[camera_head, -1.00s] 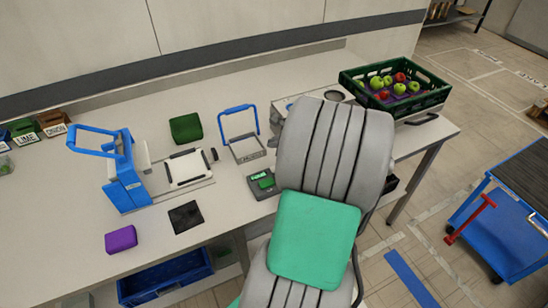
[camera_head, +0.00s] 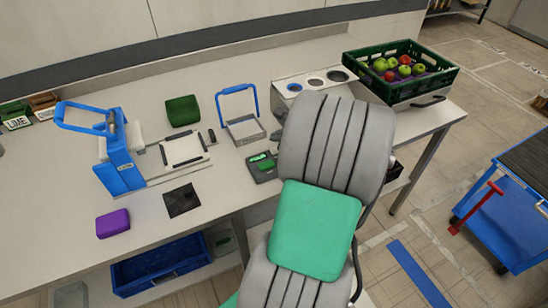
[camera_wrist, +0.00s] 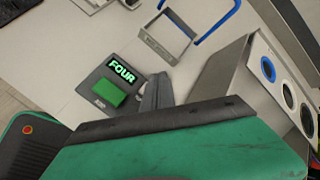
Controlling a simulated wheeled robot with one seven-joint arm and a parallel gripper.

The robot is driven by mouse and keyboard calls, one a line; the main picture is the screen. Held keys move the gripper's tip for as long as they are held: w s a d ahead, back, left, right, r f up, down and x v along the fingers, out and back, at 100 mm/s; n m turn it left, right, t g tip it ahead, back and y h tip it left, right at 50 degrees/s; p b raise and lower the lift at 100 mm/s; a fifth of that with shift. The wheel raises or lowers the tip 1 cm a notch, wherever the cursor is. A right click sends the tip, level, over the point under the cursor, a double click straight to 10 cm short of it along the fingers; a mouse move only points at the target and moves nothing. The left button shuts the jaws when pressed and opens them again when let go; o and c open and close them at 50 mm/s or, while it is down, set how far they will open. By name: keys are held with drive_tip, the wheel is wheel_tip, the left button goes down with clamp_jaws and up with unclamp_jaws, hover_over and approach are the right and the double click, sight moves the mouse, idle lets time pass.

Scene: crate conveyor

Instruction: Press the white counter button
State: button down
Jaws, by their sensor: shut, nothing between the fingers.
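The counter (camera_head: 265,178) is a small dark grey box on the bench, just left of my arm. In the wrist view its lit green display (camera_wrist: 122,72) reads FOUR. My gripper (camera_wrist: 156,88) shows in the wrist view as grey fingers, shut and empty, just right of the green button. A gap seems to lie between them, but their height above the bench is hard to tell. In the head view my arm hides most of the gripper.
A blue-handled metal frame (camera_wrist: 165,40) stands behind the counter. A grey box with round holes (camera_head: 290,88) is close to my arm. A green crate of apples (camera_head: 440,82) stands at the far right. A blue-handled press (camera_head: 122,165) and a purple block (camera_head: 113,223) lie left.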

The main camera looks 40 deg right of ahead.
drive_tip(key=shift+f, duration=1.05)
idle(1.1)
drive_tip(key=shift+f+b, duration=0.3)
drive_tip(key=shift+f, duration=0.1)
drive_tip(key=shift+f, duration=0.55)
idle(0.5)
idle(0.3)
drive_tip(key=shift+r+p, duration=0.75)
drive_tip(key=shift+r, duration=0.2)
wheel_tip(320, 180, up, 5)
drive_tip(key=p, duration=0.4)
drive_tip(key=shift+r+p, duration=0.1)
drive_tip(key=shift+p, duration=0.3)
